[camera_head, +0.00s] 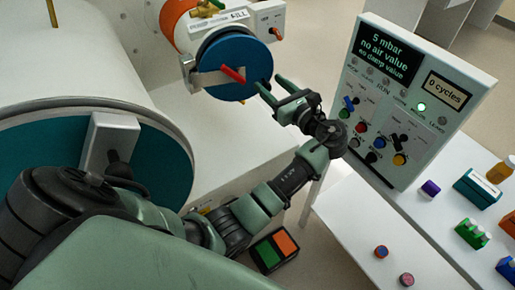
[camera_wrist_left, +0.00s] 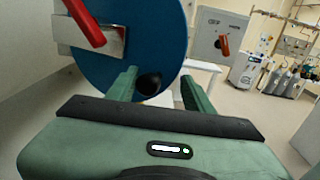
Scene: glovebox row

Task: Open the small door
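The small door is a round blue disc (camera_head: 228,55) on the end of an orange and white cylinder. It carries a red lever (camera_head: 232,74) on a metal plate (camera_head: 208,78) and looks closed. In the left wrist view the blue door (camera_wrist_left: 150,35) fills the upper middle, with the red lever (camera_wrist_left: 86,24) at upper left. A dark round knob (camera_wrist_left: 149,83) near its lower edge appears between my fingers. My left gripper (camera_head: 268,81) is open, its fingertips at the door's lower right edge. I cannot tell whether they touch it. My right gripper is not in view.
A control panel (camera_head: 412,95) with screens and buttons stands to the right on a white table (camera_head: 355,225) bearing small coloured items. A large teal round door (camera_head: 160,165) is at left. A two-colour pedal box (camera_head: 273,249) lies on the floor.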

